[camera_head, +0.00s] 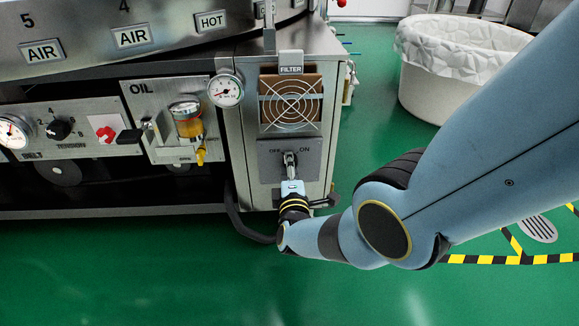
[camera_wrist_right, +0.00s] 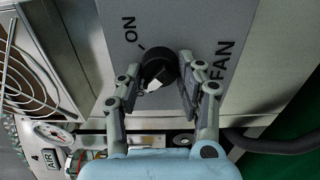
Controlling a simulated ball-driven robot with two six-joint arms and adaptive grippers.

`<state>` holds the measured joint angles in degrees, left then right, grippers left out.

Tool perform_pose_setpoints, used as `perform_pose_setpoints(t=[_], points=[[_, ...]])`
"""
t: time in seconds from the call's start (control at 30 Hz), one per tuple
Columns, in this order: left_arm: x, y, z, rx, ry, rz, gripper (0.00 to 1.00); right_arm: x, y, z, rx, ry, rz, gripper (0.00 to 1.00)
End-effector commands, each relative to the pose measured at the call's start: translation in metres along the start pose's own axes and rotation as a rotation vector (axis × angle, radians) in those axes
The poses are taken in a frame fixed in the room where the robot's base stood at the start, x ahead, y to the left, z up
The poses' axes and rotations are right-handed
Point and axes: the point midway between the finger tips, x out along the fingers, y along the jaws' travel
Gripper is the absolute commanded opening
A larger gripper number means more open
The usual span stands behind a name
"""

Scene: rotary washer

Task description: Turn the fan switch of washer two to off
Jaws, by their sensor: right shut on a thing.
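The fan switch (camera_wrist_right: 157,68) is a round black knob with a white pointer mark, on a grey panel (camera_head: 312,152) below the filter grille. The panel reads OFF and ON in the head view; the wrist view shows ON and FAN, with OFF mostly hidden. The white mark points toward the partly hidden OFF lettering in the wrist view. My right gripper (camera_head: 290,164) reaches the panel from below and is shut on the knob, one finger on each side. My left gripper is not in view.
Left of the switch are a pressure gauge (camera_head: 226,90), an oil unit (camera_head: 187,119) and a tension knob (camera_head: 59,129). A cable (camera_head: 243,225) hangs beside the cabinet. A white lined bin (camera_head: 440,88) stands at the right. The green floor (camera_head: 130,275) in front is clear.

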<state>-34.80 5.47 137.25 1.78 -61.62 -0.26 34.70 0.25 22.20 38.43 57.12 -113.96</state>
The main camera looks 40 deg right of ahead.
Motion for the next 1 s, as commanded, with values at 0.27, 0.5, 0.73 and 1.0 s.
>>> perform_pose_setpoints(t=[0.27,0.5,0.73,1.0], points=[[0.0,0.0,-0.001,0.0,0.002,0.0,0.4,-0.001,-0.002,-0.001,-0.001,0.002,-0.004,0.42],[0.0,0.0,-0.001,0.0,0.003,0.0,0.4,-0.001,-0.001,0.0,0.0,0.001,-0.002,0.59],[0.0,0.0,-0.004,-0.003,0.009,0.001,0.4,-0.003,-0.001,0.0,0.001,0.001,-0.001,0.59],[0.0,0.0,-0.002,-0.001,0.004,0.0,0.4,-0.034,-0.002,0.0,0.004,0.001,-0.003,0.59]])
